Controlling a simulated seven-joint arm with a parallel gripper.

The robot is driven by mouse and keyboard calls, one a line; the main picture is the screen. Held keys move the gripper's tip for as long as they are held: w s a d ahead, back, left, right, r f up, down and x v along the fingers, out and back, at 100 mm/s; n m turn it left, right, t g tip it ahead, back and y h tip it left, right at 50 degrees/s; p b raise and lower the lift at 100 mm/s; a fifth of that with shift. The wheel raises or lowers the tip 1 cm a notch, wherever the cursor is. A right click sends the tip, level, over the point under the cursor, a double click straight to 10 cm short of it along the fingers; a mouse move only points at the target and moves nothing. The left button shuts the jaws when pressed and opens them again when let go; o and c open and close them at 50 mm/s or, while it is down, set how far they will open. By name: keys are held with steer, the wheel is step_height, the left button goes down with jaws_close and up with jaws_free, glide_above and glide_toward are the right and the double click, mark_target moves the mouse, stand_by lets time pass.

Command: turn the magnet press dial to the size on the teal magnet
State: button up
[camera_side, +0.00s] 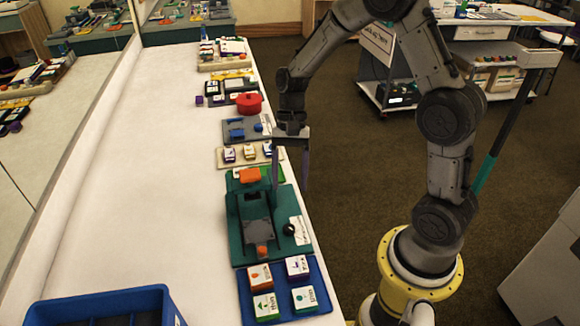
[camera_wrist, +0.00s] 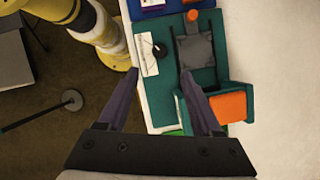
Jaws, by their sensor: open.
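The teal magnet press (camera_side: 237,236) stands near the table's right edge, with an orange block on top at its far end. Its black dial knob (camera_side: 289,229) sits beside a white label plate (camera_side: 301,231); the dial also shows in the wrist view (camera_wrist: 160,50). The scale marks are too small to read. The teal magnet (camera_side: 304,297) lies at the near right of the blue tray (camera_side: 246,303); I cannot read its size. My gripper (camera_side: 290,184) is open and empty, above the far end of the press. In the wrist view its fingertips (camera_wrist: 159,74) point towards the dial, apart from it.
Orange, purple and green magnets share the tray. A blue bin (camera_side: 172,311) stands at the near left. Beyond the press are several small magnets on a beige tray, a red pot (camera_side: 249,103) and other props. The white table (camera_side: 150,170) is clear left of the press.

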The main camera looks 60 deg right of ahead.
steer(key=v, duration=0.3)
steer(key=s+a+r+n+t+h, duration=0.1)
steer(key=s+a+r+n+t, duration=0.15)
steer(key=r, duration=0.35)
steer(key=s+a+r+n+t+h, duration=0.1)
steer(key=s+r+n+t, duration=0.1)
steer(key=s+r, duration=0.35)
steer(key=s+d+r+n+t+h, duration=0.1)
steer(key=s+r+n+t, duration=0.1)
steer(key=s+n, duration=0.5)
steer(key=shift+s+n+t+h, duration=0.4)
steer(key=shift+s+t, duration=0.25)
steer(key=shift+s, duration=0.25)
